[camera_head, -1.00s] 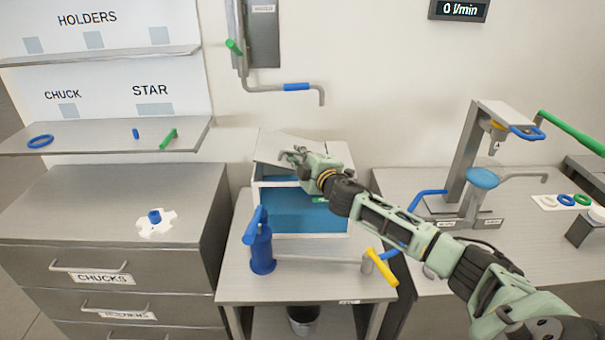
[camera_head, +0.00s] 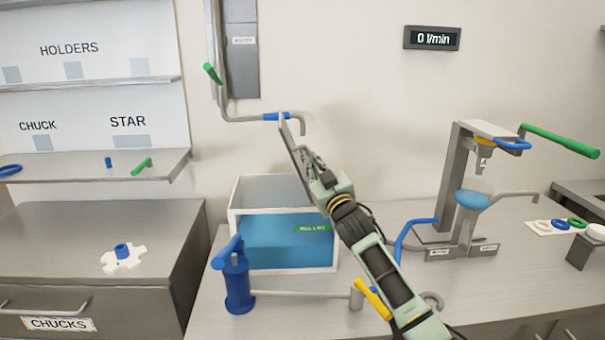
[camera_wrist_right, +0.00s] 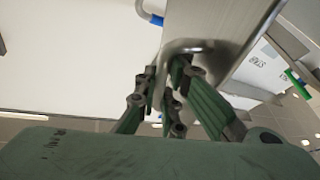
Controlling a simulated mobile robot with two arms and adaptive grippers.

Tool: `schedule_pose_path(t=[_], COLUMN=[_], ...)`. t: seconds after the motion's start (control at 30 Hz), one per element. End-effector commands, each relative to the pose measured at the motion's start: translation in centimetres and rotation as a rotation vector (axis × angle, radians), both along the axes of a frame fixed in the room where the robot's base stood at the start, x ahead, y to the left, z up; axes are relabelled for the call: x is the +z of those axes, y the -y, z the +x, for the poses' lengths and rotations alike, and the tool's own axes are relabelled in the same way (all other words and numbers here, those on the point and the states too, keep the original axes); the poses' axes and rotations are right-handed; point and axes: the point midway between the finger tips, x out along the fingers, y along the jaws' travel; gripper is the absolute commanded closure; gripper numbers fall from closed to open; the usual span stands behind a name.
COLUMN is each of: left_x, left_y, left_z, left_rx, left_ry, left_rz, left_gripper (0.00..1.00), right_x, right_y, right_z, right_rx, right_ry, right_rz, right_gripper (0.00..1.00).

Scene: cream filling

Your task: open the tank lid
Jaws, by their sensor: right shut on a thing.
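The tank (camera_head: 284,258) is a white-framed box with a blue front, on the table in the middle of the head view. Its top is open and I see the pale inside walls. The tank lid (camera_head: 292,145) is a grey panel standing steeply tilted above the tank's right side. My right gripper (camera_head: 312,163) is shut on the lid's handle; the wrist view shows the metal handle loop (camera_wrist_right: 188,46) between the fingers (camera_wrist_right: 165,90), against the lid panel (camera_wrist_right: 222,30). The lid's hinge edge is hidden behind my right arm. My left gripper is not in view.
A blue hand pump (camera_head: 238,285) stands before the tank, with a pipe to a yellow-handled valve (camera_head: 372,300). A bent pipe with a blue sleeve (camera_head: 277,117) hangs close by the lid's top. A press-like stand (camera_head: 455,180) stands right.

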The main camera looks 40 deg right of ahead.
Motion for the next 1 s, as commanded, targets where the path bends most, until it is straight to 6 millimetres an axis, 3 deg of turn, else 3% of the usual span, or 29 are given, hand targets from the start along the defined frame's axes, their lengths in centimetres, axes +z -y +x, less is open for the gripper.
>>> schedule_pose_path(t=[0.3,0.9,0.93,1.0], left_x=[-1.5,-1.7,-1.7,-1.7], left_y=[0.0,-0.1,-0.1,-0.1], left_z=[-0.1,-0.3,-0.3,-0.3], left_rx=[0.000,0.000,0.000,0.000], left_ry=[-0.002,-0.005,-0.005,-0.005], left_rz=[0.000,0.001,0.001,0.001], left_gripper=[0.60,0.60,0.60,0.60], right_x=[-0.4,-0.3,-0.3,-0.3], right_y=[1.3,1.7,1.7,1.7], right_z=[-0.8,-1.0,-1.0,-1.0], right_rx=[0.002,0.001,0.001,0.001], right_ry=[0.074,0.094,0.094,0.094], right_rz=[0.129,0.162,0.162,0.162], right_gripper=[1.00,1.00,0.91,0.85])
